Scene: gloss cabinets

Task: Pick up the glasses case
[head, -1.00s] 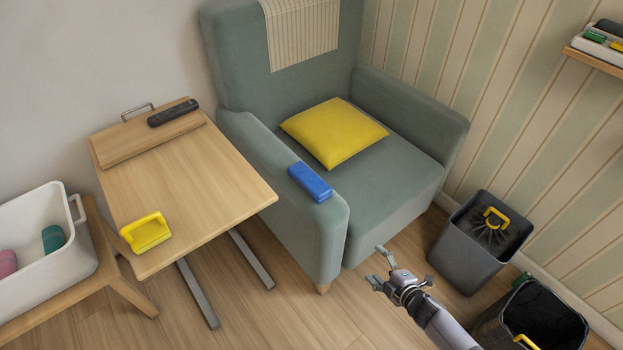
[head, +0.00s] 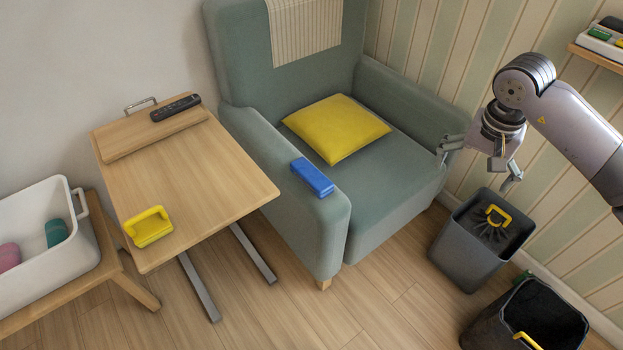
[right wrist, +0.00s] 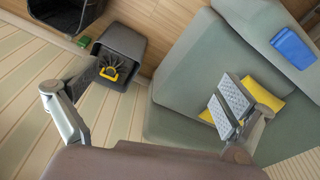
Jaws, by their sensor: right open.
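The glasses case, a blue oblong box (head: 312,178), lies on the armchair's near left armrest. It also shows in the right wrist view at the upper right (right wrist: 293,48). My right gripper (head: 478,167) is open and empty. It is raised near the chair's right armrest, well to the right of the case and apart from it. In the right wrist view its two fingers (right wrist: 150,97) are spread wide with nothing between them. My left gripper is not in view.
The armchair (head: 395,210) holds a yellow cushion (head: 336,129). A wooden table (head: 200,190) left of it carries a remote (head: 175,107) and a yellow handled item (head: 148,227). Two bins (head: 470,250) (head: 490,325) stand at right; a shelf (head: 598,56) is above.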

